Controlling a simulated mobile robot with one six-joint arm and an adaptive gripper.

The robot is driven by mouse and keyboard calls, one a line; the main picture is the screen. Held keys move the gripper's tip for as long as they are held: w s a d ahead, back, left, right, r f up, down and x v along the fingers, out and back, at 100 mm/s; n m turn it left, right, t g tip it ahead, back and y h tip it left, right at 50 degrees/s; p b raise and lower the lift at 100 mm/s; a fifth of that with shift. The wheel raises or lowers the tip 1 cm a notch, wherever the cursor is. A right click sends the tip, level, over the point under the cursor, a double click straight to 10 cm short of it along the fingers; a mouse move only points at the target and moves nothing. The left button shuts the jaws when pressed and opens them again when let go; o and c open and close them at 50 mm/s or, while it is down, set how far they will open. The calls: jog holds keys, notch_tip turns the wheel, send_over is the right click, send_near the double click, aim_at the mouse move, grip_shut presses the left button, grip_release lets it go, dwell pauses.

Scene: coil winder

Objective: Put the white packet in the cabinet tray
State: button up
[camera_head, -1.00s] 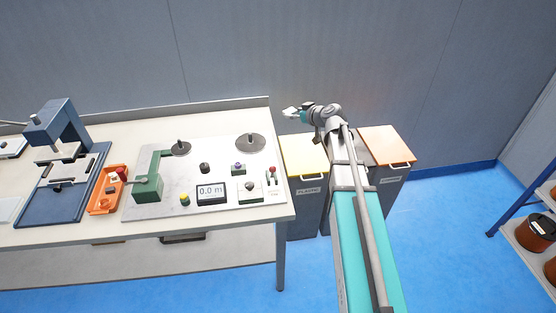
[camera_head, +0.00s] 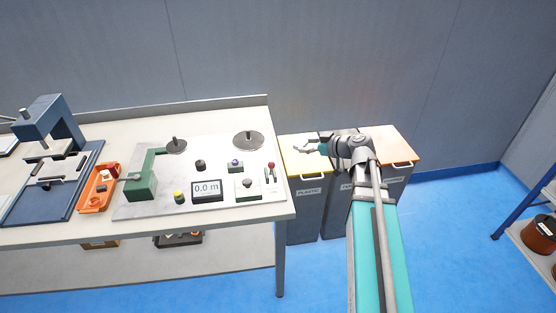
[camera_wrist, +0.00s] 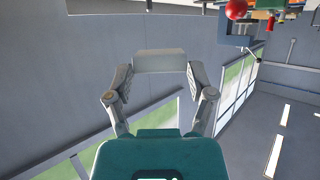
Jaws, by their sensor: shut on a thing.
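My gripper (camera_wrist: 160,82) is shut on a pale grey-white packet (camera_wrist: 160,60) that spans the fingertips in the wrist view. In the head view, my gripper (camera_head: 316,146) is in front of the yellow-lidded bin as seen from the camera, right of the workbench. The packet is very small there and hard to separate from the fingers. No cabinet tray can be made out for certain in either view.
The workbench (camera_head: 100,226) at left carries a blue press (camera_head: 44,125), an orange tray (camera_head: 98,190) and a winder with a green arm (camera_head: 140,182). A yellow-lidded bin (camera_head: 300,168) and an orange-lidded bin (camera_head: 393,140) stand right of it. A shelf rack (camera_head: 515,213) is far right.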

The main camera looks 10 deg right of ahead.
jog(key=shift+w, duration=0.1)
jog(key=w+a+f+b, duration=0.6)
jog(key=w+f+b, duration=0.3)
jog(key=w, duration=0.2)
jog(key=shift+w, duration=0.3)
dwell(0.4)
jog(key=shift+w+a+f+b, duration=0.2)
jog(key=shift+w+f+b, duration=0.2)
jog(key=shift+f+b, duration=1.65)
jog(key=shift+f, duration=0.1)
